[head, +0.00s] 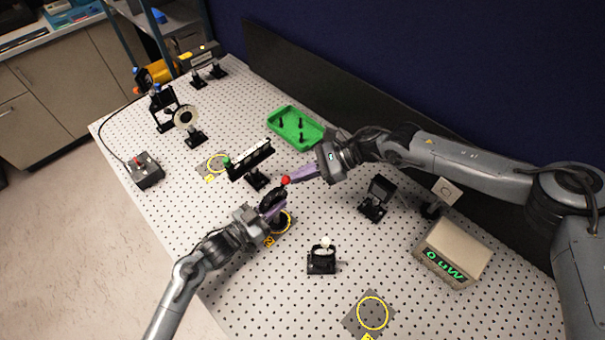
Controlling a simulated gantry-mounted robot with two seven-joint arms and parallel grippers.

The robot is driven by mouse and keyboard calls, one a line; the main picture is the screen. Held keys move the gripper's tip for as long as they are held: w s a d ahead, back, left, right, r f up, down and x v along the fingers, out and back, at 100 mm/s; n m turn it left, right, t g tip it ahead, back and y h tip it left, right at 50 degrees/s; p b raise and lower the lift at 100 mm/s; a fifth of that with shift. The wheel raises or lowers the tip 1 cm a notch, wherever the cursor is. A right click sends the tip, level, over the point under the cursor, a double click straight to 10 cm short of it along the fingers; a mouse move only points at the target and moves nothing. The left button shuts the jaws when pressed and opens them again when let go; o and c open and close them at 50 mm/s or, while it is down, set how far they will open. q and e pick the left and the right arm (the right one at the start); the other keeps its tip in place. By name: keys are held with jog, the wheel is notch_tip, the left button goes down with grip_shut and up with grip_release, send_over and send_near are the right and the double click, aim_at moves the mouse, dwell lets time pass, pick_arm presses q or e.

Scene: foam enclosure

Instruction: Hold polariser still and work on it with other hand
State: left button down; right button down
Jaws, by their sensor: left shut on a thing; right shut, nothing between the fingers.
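The polariser (276,196) is a dark round mount standing at a yellow ring marker, with a red ball (285,180) at its top. My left gripper (270,207) comes from the lower left and is shut on the polariser; its purple fingers partly hide it. My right gripper (293,178) comes from the right, its purple fingers shut and empty. Its tips are right beside the red ball; I cannot tell whether they touch it.
A black rail-like mount (250,160) stands just behind. A green tray (294,128) holds several dark posts. A small post mount (322,257), a dark square mount (377,197) and a power meter (452,252) stand to the right. An empty yellow ring (372,313) lies in front.

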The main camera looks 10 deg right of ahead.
jog(key=shift+a+r, duration=0.1)
jog(key=shift+r, duration=0.1)
jog(key=s+a+r+n+t+h, duration=0.1)
jog(key=s+a+n+t+h, duration=0.3)
jog(key=a+h, duration=0.6)
jog(key=shift+s+a+r+t+h, duration=0.5)
jog(key=shift+s+t, duration=0.6)
jog(key=shift+s, duration=0.8)
jog(key=shift+a+f, duration=0.1)
jog(key=shift+f, duration=0.05)
